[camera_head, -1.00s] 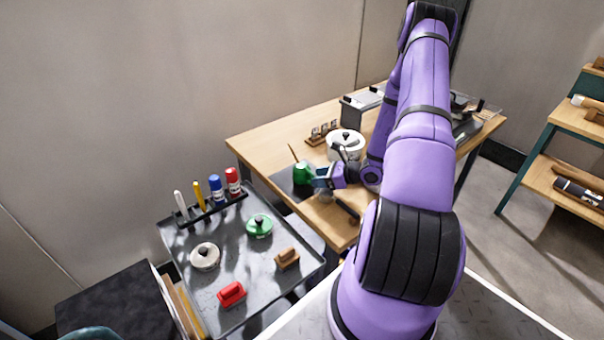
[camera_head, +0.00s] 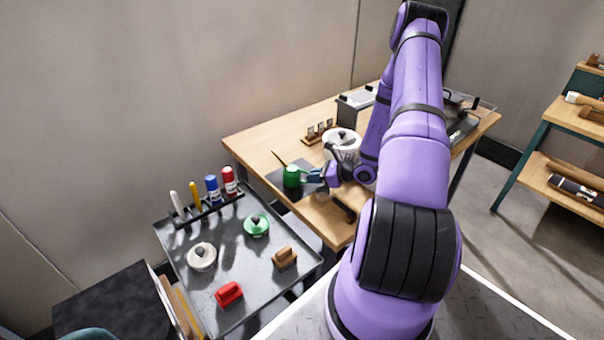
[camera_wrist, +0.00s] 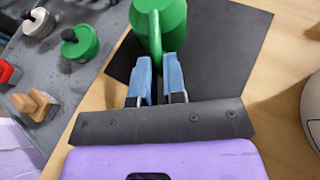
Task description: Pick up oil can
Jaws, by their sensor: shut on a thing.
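The oil can (camera_head: 291,177) is a green can with a thin brownish spout rising to its upper left. It is over the dark mat (camera_head: 277,180) on the wooden table; I cannot tell whether it touches the mat. In the wrist view, the can's green body (camera_wrist: 172,20) is at the top, with its handle coming down between the blue fingertips. My gripper (camera_head: 316,176) is shut on that handle, as the wrist view also shows (camera_wrist: 157,75). The can's top and spout are out of the wrist view.
A white pot (camera_head: 341,145) stands behind my gripper. A dark-handled tool (camera_head: 343,208) lies near the table's front edge. The table's left end is mostly clear.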

